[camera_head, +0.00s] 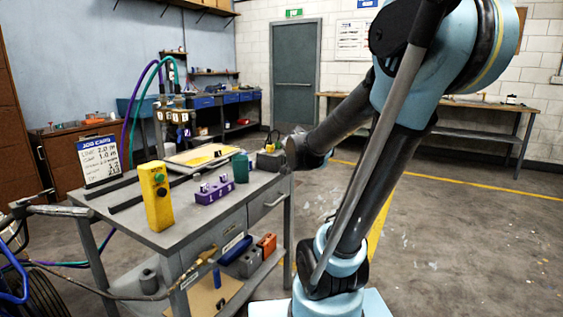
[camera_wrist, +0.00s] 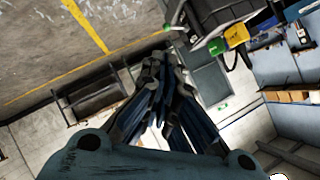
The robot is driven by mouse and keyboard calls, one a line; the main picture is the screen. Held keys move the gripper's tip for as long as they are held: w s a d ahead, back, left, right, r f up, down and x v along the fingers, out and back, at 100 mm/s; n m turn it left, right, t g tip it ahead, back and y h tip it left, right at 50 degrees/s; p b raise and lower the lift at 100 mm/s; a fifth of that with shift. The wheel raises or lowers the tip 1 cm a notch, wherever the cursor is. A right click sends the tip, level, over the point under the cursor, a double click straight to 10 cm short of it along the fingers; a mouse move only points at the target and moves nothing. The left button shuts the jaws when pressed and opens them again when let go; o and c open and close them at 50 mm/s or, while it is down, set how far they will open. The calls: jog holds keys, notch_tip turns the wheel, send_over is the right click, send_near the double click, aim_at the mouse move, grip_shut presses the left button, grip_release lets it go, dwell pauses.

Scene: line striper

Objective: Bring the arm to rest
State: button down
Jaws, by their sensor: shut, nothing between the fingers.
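My gripper (camera_wrist: 157,60) shows in the wrist view with its dark fingers drawn together and nothing between them. Beyond the fingertips, the wrist view shows the floor and a wall, and no object touches them. In the head view my blue and black arm stands raised and bent at the right of the grey cart (camera_head: 168,238). Its dark lower stretch reaches left and down to near the cart's far right corner. The gripper fingers cannot be made out in the head view.
The cart top carries a yellow control box (camera_head: 155,196), a purple block (camera_head: 214,191), a job card (camera_head: 99,160) and a teal cup (camera_head: 240,167). A long workbench (camera_head: 480,110) stands along the back wall by a grey door (camera_head: 296,80). The floor at right is clear.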

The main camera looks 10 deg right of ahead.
jog(key=s+f+n+g+y, duration=0.1)
jog(key=s+f+n+g, duration=0.2)
jog(key=s, duration=0.7)
jog(key=s+a+f+n+g+y, duration=0.1)
jog(key=s+f+n+g, duration=0.2)
jog(key=s+f, duration=0.4)
jog(key=s+f+n+g+y, duration=0.1)
jog(key=s+f+n+g, duration=0.2)
jog(key=s, duration=1)
notch_tip(320, 180, down, 3)
jog(key=n, duration=0.2)
jog(key=shift+s+a+r+n+g, duration=0.2)
jog(key=shift+s+n+g, duration=0.1)
jog(key=shift+g, duration=0.1)
